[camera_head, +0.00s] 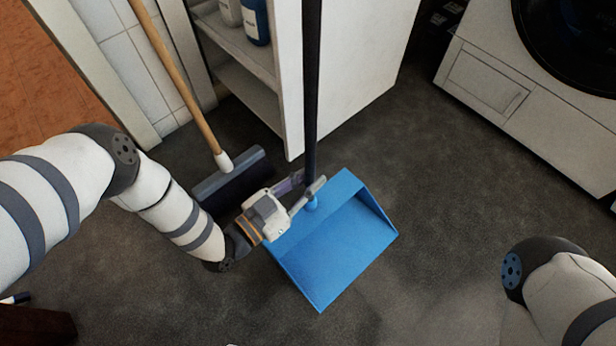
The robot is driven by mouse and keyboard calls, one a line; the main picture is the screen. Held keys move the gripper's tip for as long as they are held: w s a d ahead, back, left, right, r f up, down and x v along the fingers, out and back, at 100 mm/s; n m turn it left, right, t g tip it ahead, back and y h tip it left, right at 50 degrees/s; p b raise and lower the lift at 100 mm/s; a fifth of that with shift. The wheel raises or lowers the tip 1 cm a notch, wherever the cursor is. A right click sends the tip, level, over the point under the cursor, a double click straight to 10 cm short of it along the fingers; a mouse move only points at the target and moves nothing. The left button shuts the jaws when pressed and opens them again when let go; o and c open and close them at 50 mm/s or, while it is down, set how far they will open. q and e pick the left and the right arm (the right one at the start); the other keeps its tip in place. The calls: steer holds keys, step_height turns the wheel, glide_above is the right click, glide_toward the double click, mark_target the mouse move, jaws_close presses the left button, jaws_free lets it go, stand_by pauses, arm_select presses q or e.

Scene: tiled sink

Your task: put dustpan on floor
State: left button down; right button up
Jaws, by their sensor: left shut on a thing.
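The dustpan has a blue pan (335,245) and a long dark handle (311,90) that rises past the front edge of the white cabinet. My left gripper (308,190) is shut on the handle low down, just above the pan. The pan shows over the dark grey floor (440,200), its open side toward the lower part of the picture. I cannot tell whether its underside touches the floor. My right arm shows at the lower right, but its gripper is out of view.
A broom (233,178) with a wooden stick leans behind my left arm. A white shelf cabinet (355,60) with bottles (255,22) stands behind the dustpan. A white washing machine (500,85) stands at the upper right. The floor between is clear.

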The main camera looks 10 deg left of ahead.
arm_select(q)
steer(key=shift+f, duration=0.45)
step_height(320, 180, down, 5)
steer(key=b, duration=0.5)
steer(key=shift+f, duration=0.2)
steer(key=shift+f+b, duration=0.1)
steer(key=shift+b, duration=0.2)
arm_select(e)
steer(key=shift+g, duration=0.4)
steer(key=f, duration=0.4)
steer(key=shift+s+a+f, duration=0.1)
steer(key=shift+s, duration=0.2)
arm_select(q)
steer(key=shift+f+b, duration=0.6)
steer(key=shift+b, duration=0.05)
arm_select(e)
steer(key=shift+f, duration=0.45)
arm_select(q)
steer(key=c, duration=1.5)
jaws_free()
steer(key=shift+o, duration=0.2)
